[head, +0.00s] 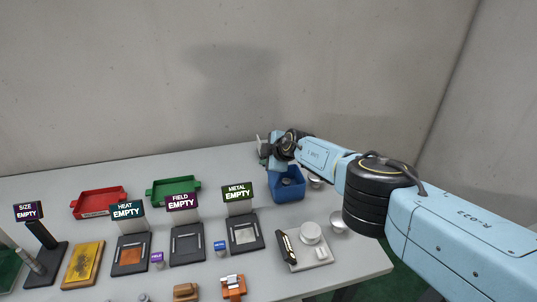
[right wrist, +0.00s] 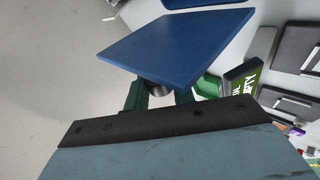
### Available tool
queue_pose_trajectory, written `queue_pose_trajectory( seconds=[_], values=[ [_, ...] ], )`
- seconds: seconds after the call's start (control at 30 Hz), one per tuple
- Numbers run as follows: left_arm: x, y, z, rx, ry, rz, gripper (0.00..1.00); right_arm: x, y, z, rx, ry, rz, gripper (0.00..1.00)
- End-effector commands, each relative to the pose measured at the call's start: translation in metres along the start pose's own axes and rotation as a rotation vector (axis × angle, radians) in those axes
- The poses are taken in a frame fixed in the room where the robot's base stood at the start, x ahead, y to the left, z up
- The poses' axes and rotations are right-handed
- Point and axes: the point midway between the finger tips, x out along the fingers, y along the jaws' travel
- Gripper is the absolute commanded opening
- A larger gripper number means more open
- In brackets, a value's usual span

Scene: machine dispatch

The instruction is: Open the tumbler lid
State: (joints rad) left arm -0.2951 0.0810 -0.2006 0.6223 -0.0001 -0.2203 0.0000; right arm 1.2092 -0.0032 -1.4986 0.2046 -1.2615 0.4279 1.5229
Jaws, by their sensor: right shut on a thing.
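The blue tumbler (head: 288,194) stands at the back right of the table, with its top open and a grey thing inside. My right gripper (head: 266,148) is behind and above it, partly hidden by my wrist. In the right wrist view, a flat blue lid (right wrist: 180,45) lies just beyond the green fingers of the gripper (right wrist: 160,96). The gripper is shut on a dark round part at the lid's edge, mostly hidden. More blue shows at the top edge of that view. My left gripper is not in view.
Silver bowls (head: 338,222) and a white scale-like device (head: 310,250) stand right of and before the tumbler. The METAL station (head: 244,233) is to its left. Green (head: 174,188) and red (head: 98,203) trays lie further left. The wall is close behind.

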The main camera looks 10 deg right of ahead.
Motion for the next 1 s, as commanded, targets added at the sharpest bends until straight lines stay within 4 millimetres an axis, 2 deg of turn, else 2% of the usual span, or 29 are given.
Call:
queue_pose_trajectory(
  seconds=[0.07,0.67,0.7,0.8,1.0],
  values=[
    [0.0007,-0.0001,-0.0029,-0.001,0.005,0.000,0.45,0.0034,-0.0086,-0.0048,0.010,-0.021,-0.003,0.00],
    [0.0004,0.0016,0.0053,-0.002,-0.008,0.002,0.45,0.0048,-0.0101,-0.0074,-0.017,-0.048,-0.002,0.00],
    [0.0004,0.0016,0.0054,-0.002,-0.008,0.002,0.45,0.0048,-0.0101,-0.0074,-0.017,-0.048,-0.002,0.30],
    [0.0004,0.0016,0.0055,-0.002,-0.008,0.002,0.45,0.0043,-0.0087,-0.0070,-0.018,-0.049,0.000,0.43],
    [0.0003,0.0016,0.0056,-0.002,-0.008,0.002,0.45,0.0034,-0.0059,-0.0062,-0.020,-0.051,0.006,0.45]
  ],
)
